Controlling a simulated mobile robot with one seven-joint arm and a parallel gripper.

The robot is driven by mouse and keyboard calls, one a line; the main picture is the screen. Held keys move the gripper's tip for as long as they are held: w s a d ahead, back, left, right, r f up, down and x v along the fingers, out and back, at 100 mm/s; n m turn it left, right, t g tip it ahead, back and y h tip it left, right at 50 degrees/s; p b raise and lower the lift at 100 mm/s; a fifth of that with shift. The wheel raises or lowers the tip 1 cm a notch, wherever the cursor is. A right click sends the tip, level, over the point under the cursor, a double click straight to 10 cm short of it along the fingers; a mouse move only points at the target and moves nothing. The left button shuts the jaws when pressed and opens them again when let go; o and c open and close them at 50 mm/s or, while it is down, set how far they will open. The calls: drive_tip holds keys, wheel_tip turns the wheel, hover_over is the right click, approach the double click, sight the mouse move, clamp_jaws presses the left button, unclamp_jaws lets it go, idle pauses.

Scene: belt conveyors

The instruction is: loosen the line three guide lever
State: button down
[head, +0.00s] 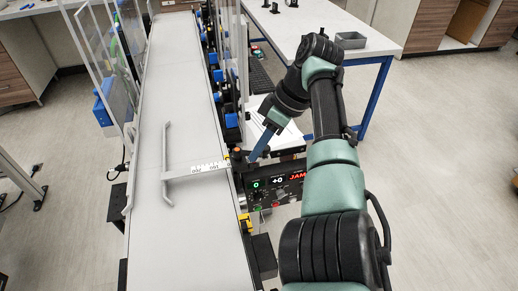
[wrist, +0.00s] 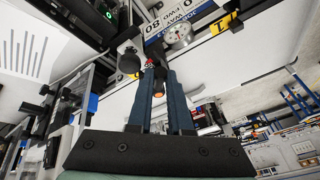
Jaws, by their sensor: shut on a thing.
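My gripper (head: 255,155) reaches down and left to the near edge of the belt, above the control panel. In the wrist view its two dark blue fingers (wrist: 156,72) are closed around a thin dark handle with an orange end, which I take to be the guide lever (wrist: 158,94). Most of the lever is hidden between the fingers, and its angle is hard to tell. A black knob (wrist: 129,62) and a round gauge dial (wrist: 178,36) are close by.
The control panel (head: 276,189) below my gripper shows a green 0, +0 and red JAM text. The grey belt (head: 185,85) looks empty beyond the rail. Clear guard panels (head: 100,50) stand on the left. A white table (head: 335,30) is behind; the right floor is free.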

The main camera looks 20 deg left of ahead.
idle(0.3)
drive_tip(key=c, duration=0.8)
unclamp_jaws()
drive_tip(key=shift+c, duration=0.2)
drive_tip(key=shift+s+m+p, duration=0.1)
drive_tip(key=shift+m+p, duration=0.2)
drive_tip(key=shift+p, duration=0.05)
